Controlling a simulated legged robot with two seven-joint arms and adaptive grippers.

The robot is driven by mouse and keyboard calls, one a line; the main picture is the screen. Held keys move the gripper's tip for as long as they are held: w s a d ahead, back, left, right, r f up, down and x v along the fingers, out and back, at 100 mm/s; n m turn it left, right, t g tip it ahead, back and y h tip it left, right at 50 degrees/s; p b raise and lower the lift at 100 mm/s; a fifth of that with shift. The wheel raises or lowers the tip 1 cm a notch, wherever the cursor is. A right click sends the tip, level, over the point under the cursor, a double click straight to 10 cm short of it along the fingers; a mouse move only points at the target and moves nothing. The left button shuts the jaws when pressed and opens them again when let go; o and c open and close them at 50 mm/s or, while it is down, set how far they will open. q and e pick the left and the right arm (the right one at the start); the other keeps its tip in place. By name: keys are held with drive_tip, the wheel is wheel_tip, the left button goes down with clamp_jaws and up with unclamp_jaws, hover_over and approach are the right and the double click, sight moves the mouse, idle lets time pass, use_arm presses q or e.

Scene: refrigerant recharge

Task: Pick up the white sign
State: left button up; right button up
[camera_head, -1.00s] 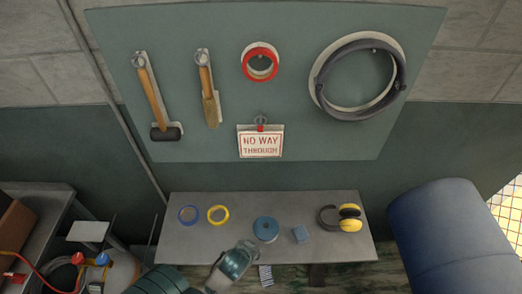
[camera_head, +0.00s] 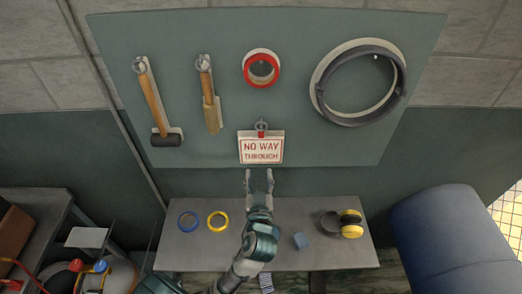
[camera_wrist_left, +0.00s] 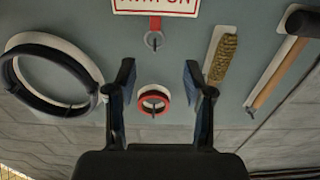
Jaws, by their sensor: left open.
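The white sign (camera_head: 261,150) reads "NO WAY THROUGH" in red letters. It hangs upright by a red tab from a hook on the green board. In the left wrist view the sign (camera_wrist_left: 156,5) shows upside down at the top edge, partly cut off. My left gripper (camera_head: 259,174) is open and empty, with its fingers pointing up just below the sign's lower edge. In the left wrist view the left gripper (camera_wrist_left: 160,75) shows both fingers spread apart with nothing between them. My right gripper is not in view.
The board (camera_head: 220,30) also holds a hammer (camera_head: 155,105), a brush (camera_head: 209,100), a red tape roll (camera_head: 261,68) and a dark hose ring (camera_head: 358,82). A grey bench (camera_head: 190,258) below carries tape rolls and yellow earmuffs (camera_head: 350,224). A blue cylinder (camera_head: 450,235) stands at right.

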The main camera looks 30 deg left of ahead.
use_arm(q)
drive_tip(key=b+x, duration=0.2)
drive_tip(key=b, duration=0.1)
drive_tip(key=p, duration=0.2)
approach(261, 136)
drive_tip(key=x, duration=0.3)
drive_tip(key=shift+w+a+r+p, duration=0.2)
drive_tip(key=shift+w+a+p, duration=0.1)
drive_tip(key=shift+w+a, duration=0.25)
drive_tip(key=p+x, duration=0.1)
drive_tip(key=x, duration=0.3)
drive_tip(key=shift+f, duration=0.1)
drive_tip(key=shift+w, duration=0.35)
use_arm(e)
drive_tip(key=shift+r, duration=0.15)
use_arm(q)
clamp_jaws()
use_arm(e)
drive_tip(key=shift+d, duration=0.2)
